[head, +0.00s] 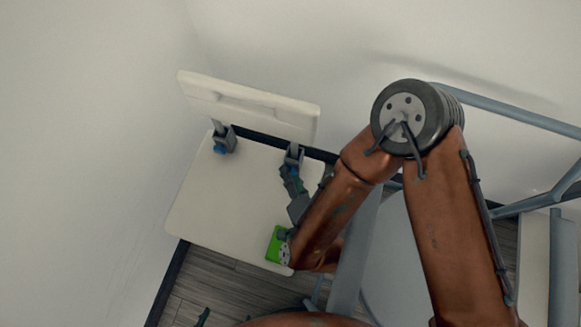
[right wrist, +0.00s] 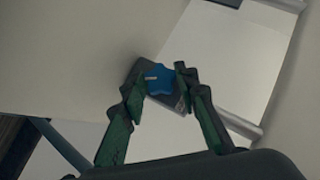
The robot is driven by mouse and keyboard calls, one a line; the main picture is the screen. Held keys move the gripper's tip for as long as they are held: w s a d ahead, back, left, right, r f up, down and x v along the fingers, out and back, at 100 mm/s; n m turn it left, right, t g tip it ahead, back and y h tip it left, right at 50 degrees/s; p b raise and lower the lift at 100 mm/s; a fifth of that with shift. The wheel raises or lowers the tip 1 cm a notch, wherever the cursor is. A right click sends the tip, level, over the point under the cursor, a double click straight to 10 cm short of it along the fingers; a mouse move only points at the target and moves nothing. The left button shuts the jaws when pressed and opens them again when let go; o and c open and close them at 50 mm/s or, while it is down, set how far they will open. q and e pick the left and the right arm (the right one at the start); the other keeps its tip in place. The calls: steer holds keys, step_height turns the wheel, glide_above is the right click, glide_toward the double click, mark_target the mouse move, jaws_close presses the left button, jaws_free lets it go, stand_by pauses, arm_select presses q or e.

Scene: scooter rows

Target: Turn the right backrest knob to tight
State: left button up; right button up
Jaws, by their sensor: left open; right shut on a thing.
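The right backrest knob (right wrist: 159,79) is a blue, lobed knob with a pale mark, on a dark bracket in the right wrist view. My right gripper (right wrist: 160,88) is shut on it, one finger on each side. In the head view my right gripper (head: 289,176) is at the right bracket (head: 294,152), and the fingers largely hide the knob there. The white seat (head: 205,195) and white backrest (head: 250,104) are joined by the two brackets. A small dark green tip of my left gripper (head: 203,316) shows at the bottom edge, clear of the chair.
The other blue knob (head: 220,148) is on the left bracket, free of any gripper. A grey-blue tubular frame (head: 520,115) stands at the right. Pale wall lies behind the backrest, and grey wood floor (head: 225,285) shows in front of the seat.

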stand_by(0.3)
steer(key=o, duration=1.1)
steer(key=shift+o, duration=0.2)
